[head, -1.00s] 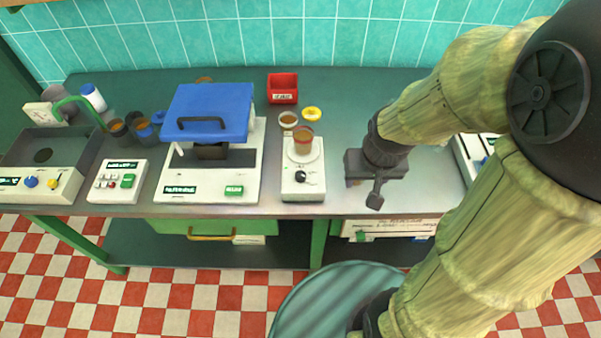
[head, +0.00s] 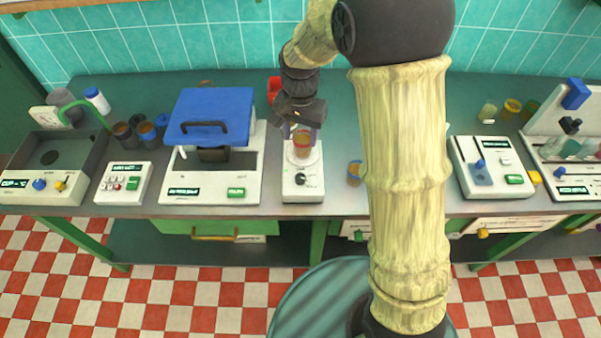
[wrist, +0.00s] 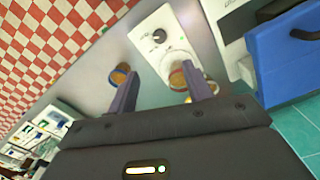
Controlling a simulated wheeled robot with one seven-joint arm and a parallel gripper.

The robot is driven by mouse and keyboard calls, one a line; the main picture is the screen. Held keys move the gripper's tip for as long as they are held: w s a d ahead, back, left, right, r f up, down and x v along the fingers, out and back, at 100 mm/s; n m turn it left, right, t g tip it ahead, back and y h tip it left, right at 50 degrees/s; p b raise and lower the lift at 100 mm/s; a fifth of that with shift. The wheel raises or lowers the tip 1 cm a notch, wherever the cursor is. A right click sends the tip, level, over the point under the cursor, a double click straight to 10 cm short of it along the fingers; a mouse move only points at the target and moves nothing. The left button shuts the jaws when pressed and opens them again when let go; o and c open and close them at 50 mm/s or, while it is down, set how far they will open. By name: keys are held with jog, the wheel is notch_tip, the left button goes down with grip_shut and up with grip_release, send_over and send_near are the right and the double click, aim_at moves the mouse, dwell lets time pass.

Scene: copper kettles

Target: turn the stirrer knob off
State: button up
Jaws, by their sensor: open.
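The stirrer (head: 298,194) is a white box with a round plate, in the middle of the bench in the head view. Its black knob (head: 302,180) is on the front part; the knob also shows in the wrist view (wrist: 159,36). A glass with orange-brown contents (head: 302,147) stands on the plate. My gripper (head: 301,131) is open and points down over the plate, behind the knob. In the wrist view my fingers (wrist: 162,88) are apart, with the right finger overlapping the glass. Whether it touches the glass I cannot tell. The knob is clear of the fingers.
A blue-lidded machine (head: 210,115) stands close on the left. A small amber cup (head: 354,178) stands to the right, beside my arm. A red bin (head: 273,88) is behind, partly hidden by my gripper. White devices (head: 492,165) fill the right side.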

aim_at(300, 177)
notch_tip(300, 177, down, 17)
jog(key=p, duration=0.3)
jog(key=shift+f, duration=0.2)
dwell(0.4)
jog(key=c, duration=1)
